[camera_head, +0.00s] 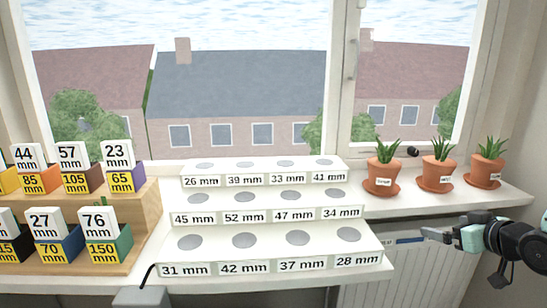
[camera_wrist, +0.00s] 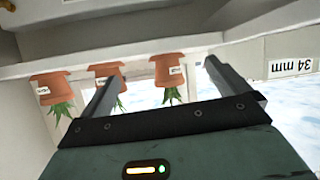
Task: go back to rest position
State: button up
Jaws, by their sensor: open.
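My gripper (camera_head: 428,234) is at the right side of the head view, in front of the radiator and below the window sill. In the wrist view its two fingers (camera_wrist: 160,88) stand wide apart with nothing between them that they touch. The gripper is open and empty. It is apart from the potted plants and from the white stepped stand (camera_head: 270,241).
The white stand holds labelled round spots on three steps. A wooden stand (camera_head: 142,205) with numbered boxes is at the left. Three potted plants (camera_head: 437,172) stand on the sill (camera_head: 420,206) above my gripper. The radiator (camera_head: 415,275) is behind it.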

jog(key=s+a+m+g+h, duration=0.2)
jog(key=s+a+m+g, duration=0.1)
jog(key=s+a+g, duration=1)
jog(key=s+a+r+n+p, duration=0.8)
jog(key=s+a+r+p, duration=0.2)
jog(key=s+a, duration=0.5)
notch_tip(320, 180, up, 3)
jog(key=shift+a+f+y, duration=0.1)
jog(key=shift+a+y, duration=0.3)
jog(key=shift+a, duration=0.45)
